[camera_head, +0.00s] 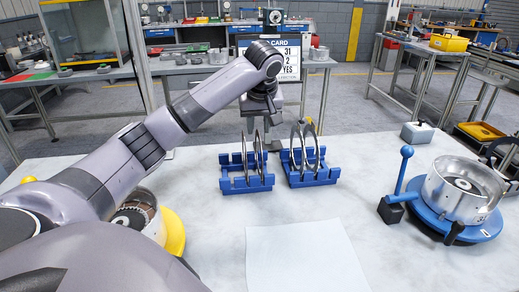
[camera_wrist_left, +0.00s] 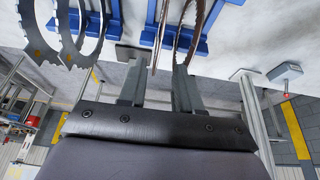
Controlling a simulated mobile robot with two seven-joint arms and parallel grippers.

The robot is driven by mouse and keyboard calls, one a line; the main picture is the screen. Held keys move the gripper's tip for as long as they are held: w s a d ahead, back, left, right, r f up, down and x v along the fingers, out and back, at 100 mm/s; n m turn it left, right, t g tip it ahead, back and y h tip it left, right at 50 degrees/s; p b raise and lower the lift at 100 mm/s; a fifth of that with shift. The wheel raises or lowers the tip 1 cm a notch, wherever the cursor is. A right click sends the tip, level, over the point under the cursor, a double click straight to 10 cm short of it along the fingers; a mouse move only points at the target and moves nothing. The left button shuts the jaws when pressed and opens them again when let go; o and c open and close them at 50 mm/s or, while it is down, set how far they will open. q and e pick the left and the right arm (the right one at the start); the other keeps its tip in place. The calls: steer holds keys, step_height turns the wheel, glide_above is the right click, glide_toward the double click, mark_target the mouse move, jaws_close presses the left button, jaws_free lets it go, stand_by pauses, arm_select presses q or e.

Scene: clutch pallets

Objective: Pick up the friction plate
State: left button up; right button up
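Thin ring plates (camera_head: 258,155) stand upright in the left blue rack (camera_head: 234,187) on the white table. In the left wrist view these plates show nearly edge-on, with brownish faces (camera_wrist_left: 188,32); I take them as friction plates. My left gripper (camera_head: 260,118) is above this rack, pointing down. In the left wrist view its two grey fingers (camera_wrist_left: 157,72) stand apart, with plate edges near the gap between the tips. I see no plate clamped. Grey toothed plates (camera_wrist_left: 88,40) stand in the other blue rack (camera_head: 318,180). My right gripper is not in view.
A silver drum (camera_head: 455,195) on a blue base with a blue lever stands at the right. A yellow-based housing (camera_head: 172,235) is partly hidden behind my left arm. A pale sheet (camera_head: 305,260) lies at the front middle. A small grey block (camera_head: 417,133) is at the back right.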

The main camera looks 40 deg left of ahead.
arm_select(q)
steer(key=shift+w+p+x, duration=0.15)
steer(key=shift+p+x, duration=0.15)
steer(key=shift+x, duration=1.45)
steer(key=shift+w+p+x, duration=0.15)
steer(key=shift+p+x, duration=0.15)
steer(key=shift+x, duration=1.5)
steer(key=shift+r, duration=0.2)
jaws_close()
